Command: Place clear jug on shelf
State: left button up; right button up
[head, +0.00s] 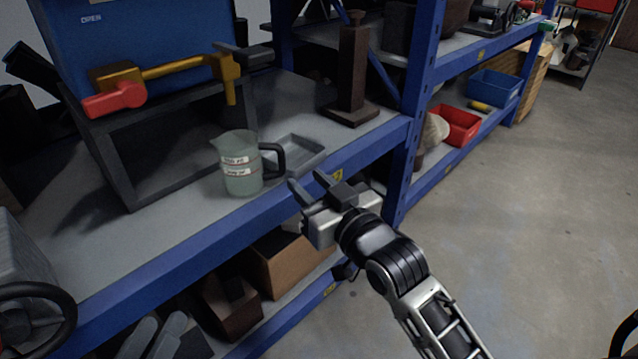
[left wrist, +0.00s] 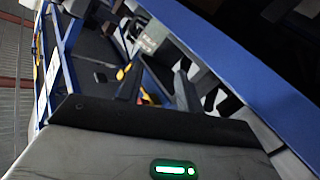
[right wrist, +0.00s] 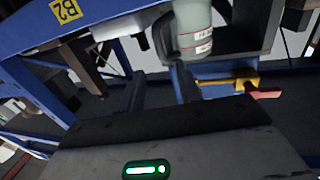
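The clear jug (head: 240,165), a translucent greenish pitcher with white and red labels, stands upright on the grey shelf board (head: 170,215) near its front blue edge. Its dark handle faces right. My right gripper (head: 306,185) is just right of the handle, in front of the shelf edge, open and apart from the jug. In the right wrist view the jug (right wrist: 193,28) shows inverted, beyond the open fingers (right wrist: 160,92). In the left wrist view my left gripper's fingers (left wrist: 157,85) are spread and empty. I cannot clearly make it out in the head view.
A shallow grey tray (head: 296,155) lies right behind the jug's handle. A dark open box (head: 165,150) stands behind it, with a yellow and red tool (head: 150,78) on top. A brown stand (head: 352,75) and blue post (head: 412,110) are to the right. Boxes (head: 285,262) fill the shelf below.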

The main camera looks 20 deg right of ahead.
jog(key=shift+s+d, duration=0.2)
jog(key=shift+s, duration=0.95)
